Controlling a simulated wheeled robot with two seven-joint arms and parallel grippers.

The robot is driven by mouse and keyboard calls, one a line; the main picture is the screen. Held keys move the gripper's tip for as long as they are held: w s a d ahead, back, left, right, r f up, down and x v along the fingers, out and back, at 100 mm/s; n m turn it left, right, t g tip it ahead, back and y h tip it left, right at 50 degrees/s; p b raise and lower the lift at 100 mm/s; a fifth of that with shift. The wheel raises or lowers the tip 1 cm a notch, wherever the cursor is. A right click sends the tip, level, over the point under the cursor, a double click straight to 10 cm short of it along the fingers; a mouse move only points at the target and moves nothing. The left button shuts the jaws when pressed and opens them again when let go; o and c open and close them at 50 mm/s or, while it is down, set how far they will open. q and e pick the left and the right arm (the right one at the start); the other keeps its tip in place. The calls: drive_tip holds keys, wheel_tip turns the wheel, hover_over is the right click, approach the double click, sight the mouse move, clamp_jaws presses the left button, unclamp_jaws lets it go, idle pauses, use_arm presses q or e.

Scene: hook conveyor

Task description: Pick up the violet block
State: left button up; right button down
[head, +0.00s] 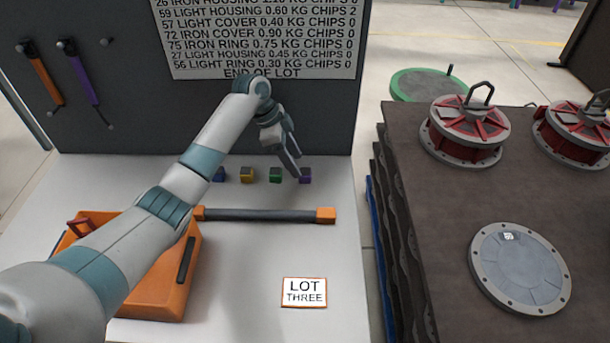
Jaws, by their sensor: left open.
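The violet block (306,176) sits on the white bench at the right end of a row of small blocks. My left gripper (295,168) points down just at the left of the violet block, very near it. Its jaws are open, and nothing is seen held between them. I cannot tell whether a finger touches the block. My right gripper is not in view.
A dark bar (265,215) with orange ends lies in front. An orange toolbox (160,295) and a LOT THREE card (304,292) are nearer.

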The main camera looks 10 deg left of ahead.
sight(303, 172)
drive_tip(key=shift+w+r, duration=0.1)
use_arm(q)
drive_tip(key=shift+d+f, duration=0.15)
drive_tip(key=shift+f, duration=0.05)
drive_tip(key=p+x, duration=0.2)
drive_tip(key=x, duration=0.1)
drive_tip(key=shift+d+f, duration=0.2)
drive_tip(key=shift+d, duration=0.15)
drive_tip(key=shift+d+f, duration=0.1)
drive_tip(key=shift+f, duration=0.35)
drive_tip(key=c, duration=1.2)
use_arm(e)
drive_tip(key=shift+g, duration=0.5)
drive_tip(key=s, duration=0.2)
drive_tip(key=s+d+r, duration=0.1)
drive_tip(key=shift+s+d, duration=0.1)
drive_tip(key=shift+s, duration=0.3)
